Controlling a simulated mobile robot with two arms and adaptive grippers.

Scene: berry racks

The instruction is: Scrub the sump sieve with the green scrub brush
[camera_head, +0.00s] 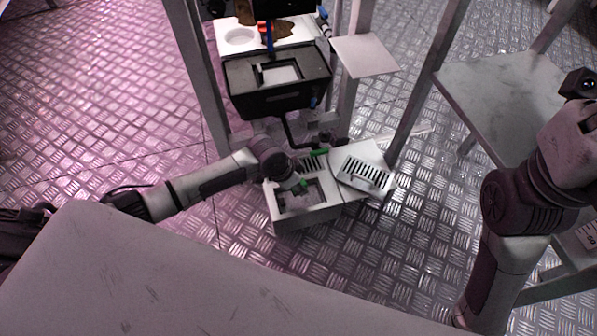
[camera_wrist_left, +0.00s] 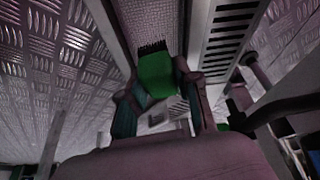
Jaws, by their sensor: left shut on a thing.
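My left gripper (camera_head: 299,187) reaches from the left over the open part of a light grey sump box on the floor. In the left wrist view my left gripper (camera_wrist_left: 157,88) is shut on the green scrub brush (camera_wrist_left: 155,74), whose dark bristles point away from me. A grey fine mesh, seemingly the sump sieve (camera_wrist_left: 146,20), lies beyond the bristles. I cannot tell whether the bristles touch it. My right arm is at the right; its fingers are out of view.
A slotted lid (camera_head: 366,171) lies tilted on the box's right part. A black tank (camera_head: 277,101) stands on the rack behind, with a dark pipe (camera_head: 289,131) coming down towards the box. Rack legs flank the box. A pale tabletop (camera_head: 190,275) fills the front.

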